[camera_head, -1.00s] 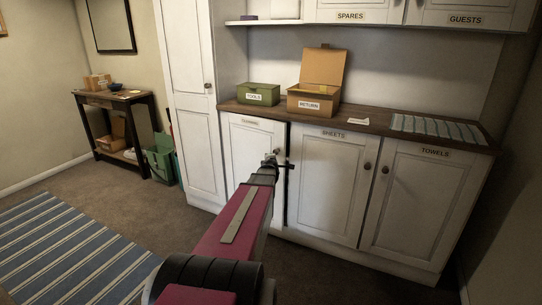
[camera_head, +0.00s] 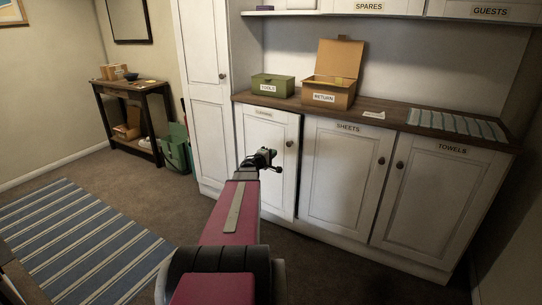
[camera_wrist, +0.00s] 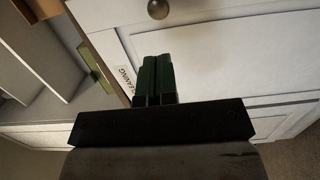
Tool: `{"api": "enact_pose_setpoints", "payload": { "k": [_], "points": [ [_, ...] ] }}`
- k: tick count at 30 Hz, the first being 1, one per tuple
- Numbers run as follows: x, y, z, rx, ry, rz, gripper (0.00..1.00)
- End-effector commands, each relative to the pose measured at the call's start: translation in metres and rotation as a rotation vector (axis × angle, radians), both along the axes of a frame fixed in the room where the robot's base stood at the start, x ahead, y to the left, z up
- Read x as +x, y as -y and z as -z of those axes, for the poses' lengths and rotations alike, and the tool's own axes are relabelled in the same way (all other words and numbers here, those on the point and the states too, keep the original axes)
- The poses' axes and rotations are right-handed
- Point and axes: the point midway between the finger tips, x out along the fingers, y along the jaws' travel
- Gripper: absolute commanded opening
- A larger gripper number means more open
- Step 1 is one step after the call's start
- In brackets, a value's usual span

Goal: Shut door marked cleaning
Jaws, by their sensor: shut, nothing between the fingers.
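The cleaning door (camera_head: 264,175) is the white lower cabinet door at the left, its label small at the top in the head view. A narrow dark gap runs down its right edge, so it looks slightly ajar. Its round knob (camera_head: 289,144) is near the upper right. My gripper (camera_head: 273,158) is shut and empty, in front of the door's middle and below left of the knob. Contact cannot be told. In the wrist view, my fingers (camera_wrist: 155,65) overlap the door face beside the cleaning label (camera_wrist: 124,78); the knob (camera_wrist: 158,9) is at the top.
The sheets door (camera_head: 342,178) and towels door (camera_head: 430,200) look shut to the right. A tall white cupboard (camera_head: 204,105) stands left. The counter (camera_head: 390,113) holds a green tools box (camera_head: 272,87) and an open return box (camera_head: 329,91). Carpet in front is clear.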

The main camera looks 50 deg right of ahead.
Motion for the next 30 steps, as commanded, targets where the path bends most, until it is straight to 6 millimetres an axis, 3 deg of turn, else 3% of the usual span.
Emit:
{"api": "enact_pose_setpoints", "payload": {
  "k": [1, 9, 15, 30],
  "points": [
    [0.003, 0.014, 0.001, 0.0, 0.0, 0.001, 0.0],
    [0.008, 0.063, 0.0, -0.001, -0.001, 0.001, 0.0],
    [0.01, 0.088, 0.0, 0.001, -0.001, -0.001, 0.0],
    [0.01, 0.099, 0.0, 0.001, -0.001, -0.001, 0.0]
  ]
}}
